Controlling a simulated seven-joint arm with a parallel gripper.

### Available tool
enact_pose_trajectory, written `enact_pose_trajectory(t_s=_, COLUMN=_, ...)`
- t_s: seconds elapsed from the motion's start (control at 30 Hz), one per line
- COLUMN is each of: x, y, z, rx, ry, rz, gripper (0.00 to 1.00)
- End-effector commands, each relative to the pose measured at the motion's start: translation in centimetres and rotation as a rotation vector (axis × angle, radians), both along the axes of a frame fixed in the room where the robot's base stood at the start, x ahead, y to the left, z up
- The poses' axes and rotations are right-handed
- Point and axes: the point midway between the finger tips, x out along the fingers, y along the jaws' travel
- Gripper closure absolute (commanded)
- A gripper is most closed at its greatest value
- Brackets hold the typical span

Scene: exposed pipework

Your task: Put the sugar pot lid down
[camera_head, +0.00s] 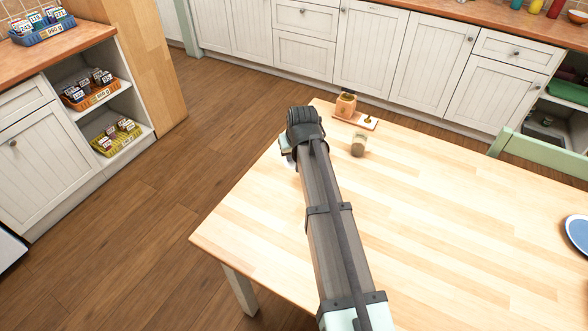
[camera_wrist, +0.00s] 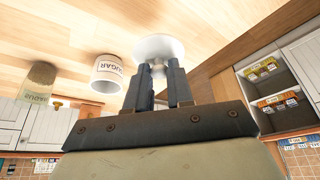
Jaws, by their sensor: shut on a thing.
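The white round sugar pot lid (camera_wrist: 160,44) is in the wrist view. My gripper (camera_wrist: 159,66) is shut on its knob, between the two dark fingertips. The lid is close to the wooden table top; I cannot tell whether it touches. The white sugar pot (camera_wrist: 106,76), with its SUGAR label, stands uncovered on the table beside the lid, left of my fingers in the picture. In the head view my arm hides the fingers, and I cannot make out the lid or the pot there.
The wooden table (camera_head: 440,230) is largely clear right of my arm. A glass jar (camera_head: 358,145) stands right of the arm's end. Beyond it, a small tray (camera_head: 360,121) bears a wooden pot (camera_head: 345,105). A blue plate (camera_head: 577,234) is at the right edge.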

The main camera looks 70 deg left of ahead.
Motion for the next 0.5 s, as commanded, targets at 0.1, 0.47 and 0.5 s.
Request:
enact_pose_trajectory(t_s=0.1, x=0.0, y=-0.1, z=-1.9, rx=-0.002, ry=0.0, rz=0.0, gripper=1.0)
enact_pose_trajectory(t_s=0.47, x=0.0, y=0.0, z=-5.1, rx=-0.001, ry=0.0, rz=0.0, gripper=1.0)
enact_pose_trajectory(t_s=0.5, x=0.0, y=0.0, z=-5.6, rx=-0.001, ry=0.0, rz=0.0, gripper=1.0)
